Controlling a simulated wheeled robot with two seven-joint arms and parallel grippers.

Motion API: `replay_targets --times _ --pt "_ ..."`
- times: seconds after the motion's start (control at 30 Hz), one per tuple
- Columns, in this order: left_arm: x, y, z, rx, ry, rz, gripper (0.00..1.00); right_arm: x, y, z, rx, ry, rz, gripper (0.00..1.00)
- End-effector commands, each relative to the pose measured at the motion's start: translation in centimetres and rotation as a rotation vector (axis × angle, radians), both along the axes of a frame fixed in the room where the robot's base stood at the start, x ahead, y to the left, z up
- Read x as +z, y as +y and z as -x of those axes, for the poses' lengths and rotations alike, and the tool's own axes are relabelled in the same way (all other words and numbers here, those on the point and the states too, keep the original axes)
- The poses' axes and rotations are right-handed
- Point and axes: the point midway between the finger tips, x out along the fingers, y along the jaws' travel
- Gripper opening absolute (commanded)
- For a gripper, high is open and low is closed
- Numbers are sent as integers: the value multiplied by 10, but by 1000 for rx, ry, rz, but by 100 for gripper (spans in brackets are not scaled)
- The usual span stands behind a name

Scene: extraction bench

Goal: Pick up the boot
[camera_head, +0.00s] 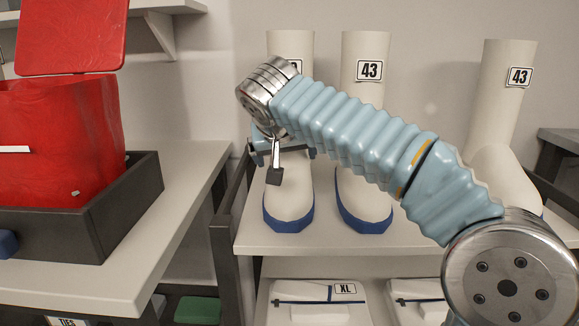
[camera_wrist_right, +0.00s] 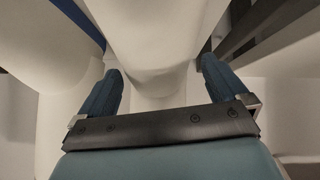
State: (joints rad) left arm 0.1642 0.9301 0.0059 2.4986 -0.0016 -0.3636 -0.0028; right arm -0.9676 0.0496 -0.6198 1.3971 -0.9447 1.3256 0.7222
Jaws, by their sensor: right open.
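Three cream-white boots stand upright on the shelf. The left boot (camera_head: 289,204) has a blue sole, and my right arm covers part of its shaft and label. The middle boot (camera_head: 364,200) is labelled 43, as is the right boot (camera_head: 502,100). My right gripper (camera_head: 284,152) is open at the left boot, at about the height where shaft meets foot. In the right wrist view, the left boot (camera_wrist_right: 150,35) lies between the two spread fingers of the right gripper (camera_wrist_right: 162,85). Whether either finger touches it, I cannot tell. My left gripper is not in view.
A red box (camera_head: 62,140) with its lid up sits in a dark tray (camera_head: 85,238) on the left bench. A dark post (camera_head: 225,240) stands just left of the boot shelf (camera_head: 330,242). White packages (camera_head: 318,292), one labelled XL, lie on the lower shelf.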

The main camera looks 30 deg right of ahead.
Motion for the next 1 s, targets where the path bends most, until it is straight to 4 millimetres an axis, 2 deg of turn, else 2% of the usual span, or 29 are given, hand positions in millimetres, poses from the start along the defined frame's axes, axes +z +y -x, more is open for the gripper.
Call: replay_targets --times 0.2,0.47,0.57,0.93,1.0 --pt "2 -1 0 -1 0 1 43 -22 -15 -19 0 2 2 100" --pt "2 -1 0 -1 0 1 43 -25 -17 -21 1 1 0 100" --pt "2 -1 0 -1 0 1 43 -25 -17 -21 1 1 0 88" --pt "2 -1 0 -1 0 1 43 -25 -17 -21 1 0 0 31" --pt "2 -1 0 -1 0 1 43 -24 -16 -22 2 -3 0 27"
